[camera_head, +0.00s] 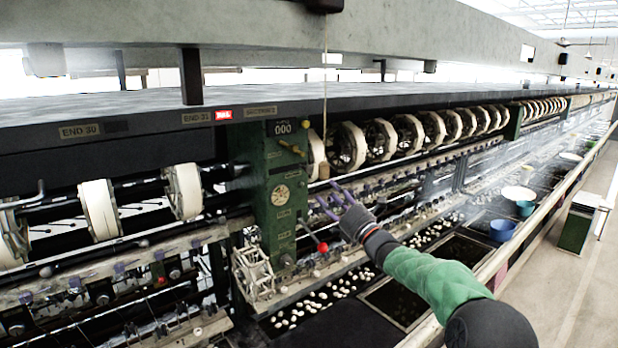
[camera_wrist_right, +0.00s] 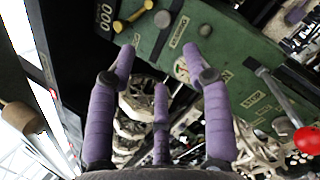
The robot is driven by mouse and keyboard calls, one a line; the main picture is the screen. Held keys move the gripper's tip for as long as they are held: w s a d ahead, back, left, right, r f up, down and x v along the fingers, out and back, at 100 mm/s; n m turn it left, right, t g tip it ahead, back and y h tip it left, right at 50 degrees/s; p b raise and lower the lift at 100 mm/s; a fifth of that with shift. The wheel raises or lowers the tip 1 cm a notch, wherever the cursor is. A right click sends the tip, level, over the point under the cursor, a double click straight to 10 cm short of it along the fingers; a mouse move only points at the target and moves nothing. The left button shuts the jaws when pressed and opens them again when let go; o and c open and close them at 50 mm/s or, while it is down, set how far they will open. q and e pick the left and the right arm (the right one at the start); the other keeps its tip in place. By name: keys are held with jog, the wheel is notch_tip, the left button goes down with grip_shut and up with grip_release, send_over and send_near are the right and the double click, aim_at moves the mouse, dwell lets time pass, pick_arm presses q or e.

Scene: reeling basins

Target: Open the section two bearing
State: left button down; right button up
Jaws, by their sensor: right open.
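A green machine housing (camera_head: 272,190) stands at the machine's front under a small sign (camera_head: 260,112) that seems to read SECTION 2. It bears several small labels and a yellow-handled lever (camera_head: 291,147) near its top. The lever also shows in the right wrist view (camera_wrist_right: 133,16). A lever with a red ball (camera_head: 322,247) sticks out low on the housing; the ball is at the right in the wrist view (camera_wrist_right: 307,140). I cannot tell which part is the bearing. My right gripper (camera_head: 330,198) is open and empty, its purple fingers spread before the housing. My left gripper is not in view.
A wooden handle (camera_head: 324,172) hangs on a cord beside the housing. White reels (camera_head: 347,148) line the machine on both sides. Basins with white cocoons (camera_head: 320,300) lie below. Blue bowls (camera_head: 502,230) stand along the ledge.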

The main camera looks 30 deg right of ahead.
aim_at(306, 170)
jog(key=w+r+n+p, duration=0.1)
jog(key=w+n, duration=0.1)
jog(key=w+r+n+p, duration=0.1)
jog(key=w+n, duration=0.2)
jog(key=w+r+n+p, duration=0.1)
jog(key=w+n, duration=0.1)
jog(key=w, duration=0.1)
jog(key=shift+w+a+r, duration=0.1)
jog(key=shift+a+r, duration=0.2)
jog(key=shift+a, duration=0.1)
jog(key=shift+p+x, duration=0.6)
jog(key=shift+x, duration=0.3)
jog(key=shift+f, duration=0.1)
